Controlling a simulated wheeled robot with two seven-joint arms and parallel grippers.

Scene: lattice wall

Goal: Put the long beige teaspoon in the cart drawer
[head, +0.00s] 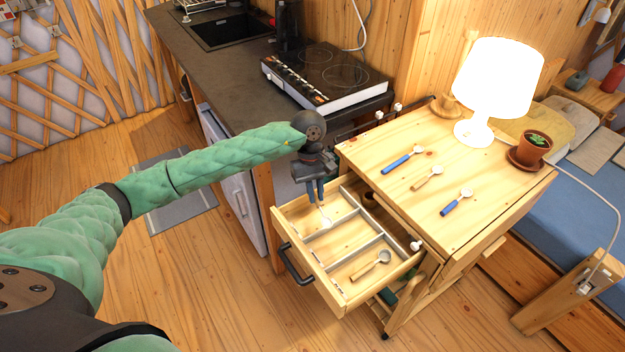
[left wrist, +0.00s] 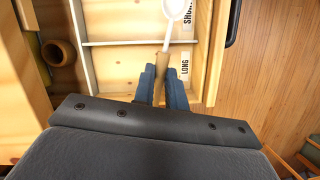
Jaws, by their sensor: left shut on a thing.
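My left gripper (head: 316,197) is shut on a beige-handled teaspoon, whose pale bowl (head: 325,222) hangs below the fingers over the open cart drawer (head: 320,277). In the left wrist view the spoon's beige handle (left wrist: 161,63) sits between the blue fingertips (left wrist: 161,86), and its white bowl points away, toward the label "SHORT" (left wrist: 187,14). The label "LONG" (left wrist: 185,63) is beside the fingertips. I cannot tell whether the spoon touches the drawer floor. My right gripper is not in view.
On the cart top (head: 400,200) lie two blue-handled spoons (head: 402,159) (head: 457,202) and a beige one (head: 427,178). A lit lamp (head: 498,85) and potted plant (head: 533,147) stand there too.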

